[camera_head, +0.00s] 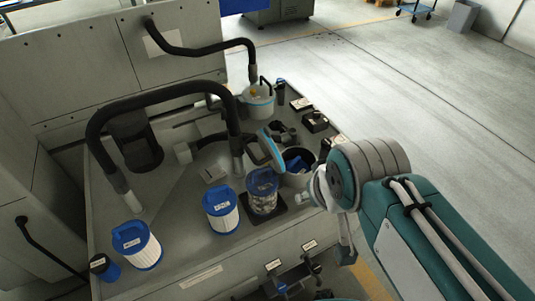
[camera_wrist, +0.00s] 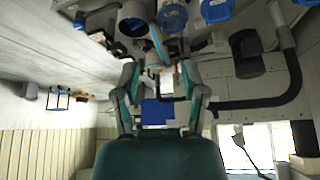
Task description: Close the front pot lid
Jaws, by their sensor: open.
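The front pot (camera_head: 298,180) is a grey pot on the bench with its mouth open and something blue inside. Its lid (camera_head: 271,149), pale with a blue-teal rim, stands tilted up on the left side of the mouth. In the wrist view the pot (camera_wrist: 133,25) is at the top, with the lid (camera_wrist: 158,43) nearly edge-on beside it. My gripper (camera_wrist: 158,72) is open and empty, its two fingers apart below the pot and lid in that view. In the head view my wrist is just right of the pot and partly covers its surroundings.
Blue-capped filter cartridges (camera_head: 222,211) stand left of the front pot. A second pot (camera_head: 258,105) is farther back. A black hose (camera_head: 165,92) arches over the bench, close to the lid. The floor (camera_head: 400,95) to the right is clear.

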